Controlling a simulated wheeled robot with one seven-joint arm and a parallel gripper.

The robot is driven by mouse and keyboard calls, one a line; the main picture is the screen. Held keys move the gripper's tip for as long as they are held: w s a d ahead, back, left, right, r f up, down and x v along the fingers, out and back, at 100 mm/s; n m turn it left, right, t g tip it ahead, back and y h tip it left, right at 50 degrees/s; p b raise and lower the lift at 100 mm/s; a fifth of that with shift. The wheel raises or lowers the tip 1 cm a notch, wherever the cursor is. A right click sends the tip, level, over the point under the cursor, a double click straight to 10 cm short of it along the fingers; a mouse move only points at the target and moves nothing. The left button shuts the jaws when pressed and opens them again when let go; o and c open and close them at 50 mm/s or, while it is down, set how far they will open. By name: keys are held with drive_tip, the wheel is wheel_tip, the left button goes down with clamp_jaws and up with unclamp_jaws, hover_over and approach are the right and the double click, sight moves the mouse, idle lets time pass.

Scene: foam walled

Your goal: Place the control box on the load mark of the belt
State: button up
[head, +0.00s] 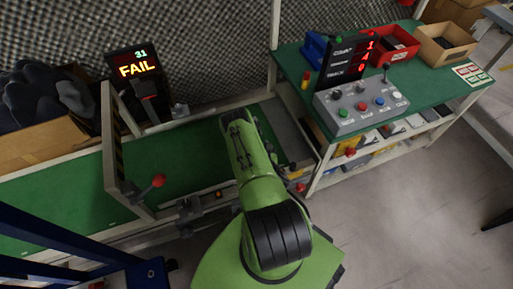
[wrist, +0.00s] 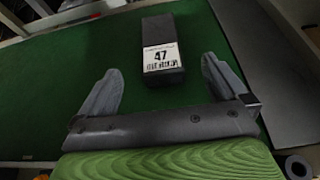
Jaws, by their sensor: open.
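A dark box (wrist: 164,48) with a white label reading 47 lies on the green belt (wrist: 60,90) in the wrist view. I take it to be the control box, though the pictures do not confirm this. My gripper (wrist: 158,70) is open, its two grey fingers spread to the left and right of the box's near end, with gaps on both sides. In the head view my green arm reaches over the right end of the belt (head: 70,195) and hides the box and fingers. I cannot make out a load mark.
A gate frame (head: 118,150) with a red-knobbed lever spans the belt. A display (head: 135,65) reading FAIL stands behind it. A green-topped bench (head: 450,85) at right carries a grey button panel (head: 350,118), a red bin (head: 395,48) and a tan bin (head: 445,45).

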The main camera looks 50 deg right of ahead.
drive_tip(key=shift+s+a+r, duration=0.3)
drive_tip(key=shift+s, duration=0.2)
drive_tip(key=w+d+r+m+g+h, duration=0.1)
drive_tip(key=w+d+r+m, duration=0.1)
drive_tip(key=w+r+m, duration=0.4)
drive_tip(key=w+d+r+m+g+h, duration=0.1)
drive_tip(key=w+d+r+m+h, duration=0.2)
drive_tip(key=r, duration=0.6)
drive_tip(key=w+a+r+m+g+y, duration=0.1)
drive_tip(key=w+a+r+m+y, duration=0.1)
drive_tip(key=a+r+m, duration=0.5)
drive_tip(key=w+a+r+m+g+y, duration=0.1)
drive_tip(key=w+a+r+m, duration=0.2)
drive_tip(key=r, duration=0.6)
drive_tip(key=s+a+r+m+y, duration=0.4)
drive_tip(key=s+a+r+m, duration=0.4)
drive_tip(key=a, duration=0.4)
drive_tip(key=s+a+r+m+g+y, duration=0.1)
drive_tip(key=s+a+r, duration=0.1)
drive_tip(key=s+a, duration=0.3)
drive_tip(key=s+a+r+m+g+y, duration=0.1)
drive_tip(key=s+a, duration=0.5)
drive_tip(key=s, duration=0.6)
wheel_tip(320, 180, up, 2)
drive_tip(key=shift+s+a+m+y, duration=0.15)
drive_tip(key=shift+s+m+y, duration=0.15)
drive_tip(key=shift+m+y, duration=0.35)
